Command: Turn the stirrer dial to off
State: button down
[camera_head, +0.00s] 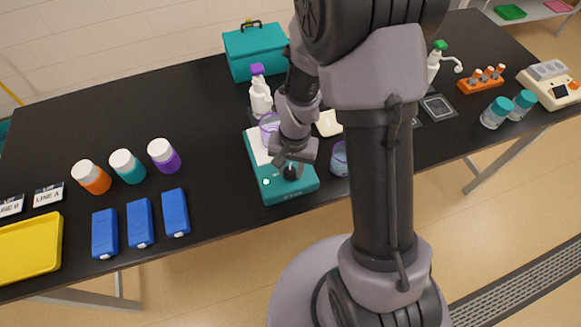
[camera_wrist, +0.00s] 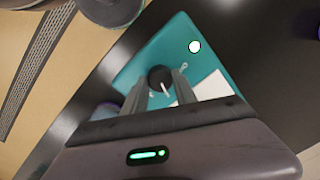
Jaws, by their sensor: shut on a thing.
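The stirrer (camera_head: 272,186) is a teal box with a white top plate, standing near the front edge of the black bench. Its dial (camera_wrist: 160,78) is a round black knob with a pale pointer line, on the teal front part beside a lit white-green button (camera_wrist: 194,46). My gripper (camera_wrist: 163,82) reaches down over the stirrer, with its two fingers on either side of the dial, shut on it. In the head view my gripper (camera_head: 291,170) covers part of the dial. A clear beaker with a purple rim (camera_head: 268,126) stands at the stirrer's back, partly hidden by my arm.
A white spray bottle with a purple top (camera_head: 260,95) and a teal toolbox (camera_head: 254,48) stand behind. A purple-rimmed beaker (camera_head: 339,160) is close on the right. Blue blocks (camera_head: 140,222) and capped jars (camera_head: 127,166) are on the left, with clear bench between.

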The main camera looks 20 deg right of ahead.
jog(key=n+b, duration=0.1)
jog(key=n, duration=0.7)
jog(key=shift+w+n+g, duration=0.1)
jog(key=shift+n+g, duration=0.2)
jog(key=n, duration=0.4)
jog(key=shift+n+p, duration=0.3)
jog(key=shift+n, duration=2)
jog(key=c, duration=1)
grip_release()
